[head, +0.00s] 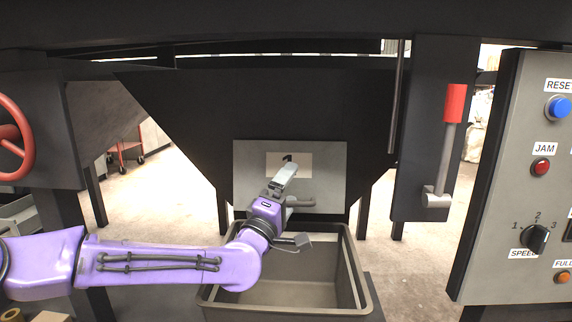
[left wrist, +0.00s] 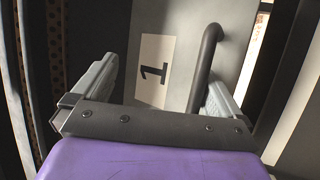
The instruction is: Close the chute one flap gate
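The chute one flap gate (head: 331,168) is a light grey plate on the front of the dark hopper, with a white label marked 1 (left wrist: 154,70). A dark bar handle (head: 303,202) sits low on the plate. It also shows in the left wrist view (left wrist: 206,62). My left gripper (head: 285,178) is in front of the plate, partly covering the label and handle. In the left wrist view its fingers (left wrist: 162,78) are wide apart, with the handle close to the right finger; I cannot tell if they touch. How far the flap stands open is unclear. My right gripper is out of view.
A grey bin (head: 290,296) stands below the gate. To the right are a red-tipped lever (head: 455,104) on a dark post and a control panel (head: 511,200) with buttons and a knob. A red handwheel (head: 14,138) is at the left edge.

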